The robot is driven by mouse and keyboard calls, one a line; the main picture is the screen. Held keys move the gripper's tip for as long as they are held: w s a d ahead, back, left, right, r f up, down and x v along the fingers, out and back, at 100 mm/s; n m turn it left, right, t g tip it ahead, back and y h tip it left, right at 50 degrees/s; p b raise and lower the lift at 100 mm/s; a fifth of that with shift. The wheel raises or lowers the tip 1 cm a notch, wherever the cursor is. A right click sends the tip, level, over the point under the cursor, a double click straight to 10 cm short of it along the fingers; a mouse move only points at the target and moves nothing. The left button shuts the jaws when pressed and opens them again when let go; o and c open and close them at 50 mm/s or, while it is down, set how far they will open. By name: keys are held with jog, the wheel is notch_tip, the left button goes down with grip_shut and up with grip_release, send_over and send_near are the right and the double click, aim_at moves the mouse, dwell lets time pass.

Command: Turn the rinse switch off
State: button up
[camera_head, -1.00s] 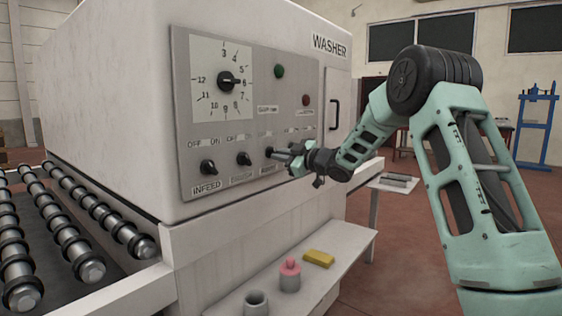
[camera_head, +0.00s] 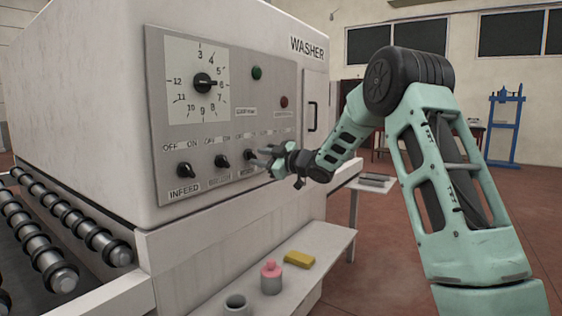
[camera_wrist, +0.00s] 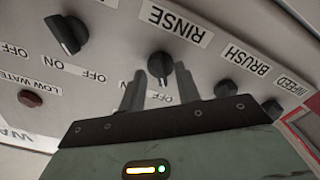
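The rinse switch is a black knob (camera_wrist: 160,68) under its RINSE label in the wrist view, where the panel appears upside down. Its light pointer mark faces the label row, nearer the OFF word than the ON word. In the head view the rinse knob (camera_head: 250,155) is third from the left, its pointer too small to read. My gripper (camera_wrist: 161,78) is open, with one finger on each side of the knob in the wrist view. No finger contact is visible. In the head view my gripper (camera_head: 260,156) is just right of the knob.
The brush knob (camera_wrist: 224,90) and another knob (camera_wrist: 66,35) flank the rinse knob. The infeed knob (camera_head: 184,170) is farther left. A dial (camera_head: 204,83) is above.

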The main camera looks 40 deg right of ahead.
jog(key=b+v, duration=0.1)
jog(key=v, duration=1.5)
jog(key=shift+s+b, duration=0.35)
jog(key=shift+s, duration=0.05)
jog(key=shift+d, duration=0.1)
